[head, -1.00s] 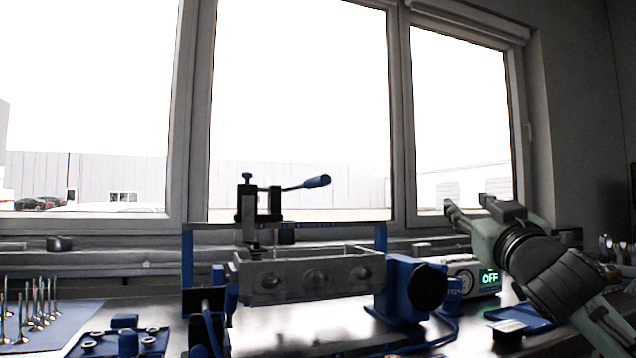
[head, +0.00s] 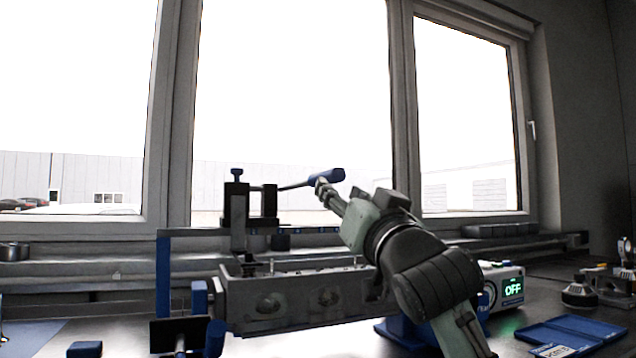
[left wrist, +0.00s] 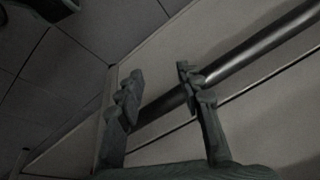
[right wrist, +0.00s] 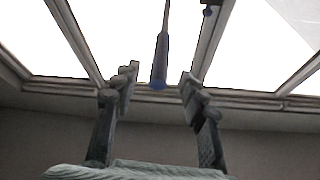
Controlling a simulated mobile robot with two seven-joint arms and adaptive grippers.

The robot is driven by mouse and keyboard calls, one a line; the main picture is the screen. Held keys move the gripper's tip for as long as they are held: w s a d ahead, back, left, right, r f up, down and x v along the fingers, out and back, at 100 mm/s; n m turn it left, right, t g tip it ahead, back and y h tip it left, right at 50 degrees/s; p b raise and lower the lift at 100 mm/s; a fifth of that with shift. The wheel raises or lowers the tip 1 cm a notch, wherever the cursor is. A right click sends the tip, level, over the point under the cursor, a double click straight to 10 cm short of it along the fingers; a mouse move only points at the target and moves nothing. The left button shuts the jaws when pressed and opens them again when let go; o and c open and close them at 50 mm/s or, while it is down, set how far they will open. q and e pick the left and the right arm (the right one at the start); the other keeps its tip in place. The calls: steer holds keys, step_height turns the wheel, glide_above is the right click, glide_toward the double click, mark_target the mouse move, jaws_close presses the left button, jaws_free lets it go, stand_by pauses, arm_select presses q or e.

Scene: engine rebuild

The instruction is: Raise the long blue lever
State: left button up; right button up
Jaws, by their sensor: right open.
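The long lever with its blue handle (head: 327,176) sticks out to the right from the black press post (head: 236,215), tilted slightly up. My right gripper (head: 322,186) is at the handle's end in the head view. In the right wrist view my right gripper (right wrist: 158,82) is open, and the blue handle (right wrist: 160,62) shows between and just beyond its fingertips. I cannot tell whether they touch. My left gripper (left wrist: 157,82) is open and empty in the left wrist view, with a dark pipe behind it; it is out of the head view.
A grey engine block (head: 290,298) sits under the press. A box with a green OFF display (head: 512,288) and a blue tray (head: 575,332) stand at the right. Windows are behind. The air above the lever is clear.

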mark_target(327, 177)
steer(key=x, duration=0.3)
steer(key=p+x, duration=0.1)
steer(key=x, duration=0.2)
steer(key=shift+w+a+r, duration=0.1)
steer(key=shift+w+r, duration=0.05)
steer(key=shift+r, duration=0.2)
steer(key=shift+w+a+r+p, duration=0.15)
steer(key=shift+w+p, duration=0.15)
steer(key=shift+w, duration=0.25)
arm_select(q)
steer(key=s+a+f, duration=0.1)
steer(key=s+f, duration=0.3)
steer(key=f, duration=0.2)
steer(key=shift+s+g, duration=0.2)
steer(key=shift+g, duration=0.2)
arm_select(e)
jaws_close()
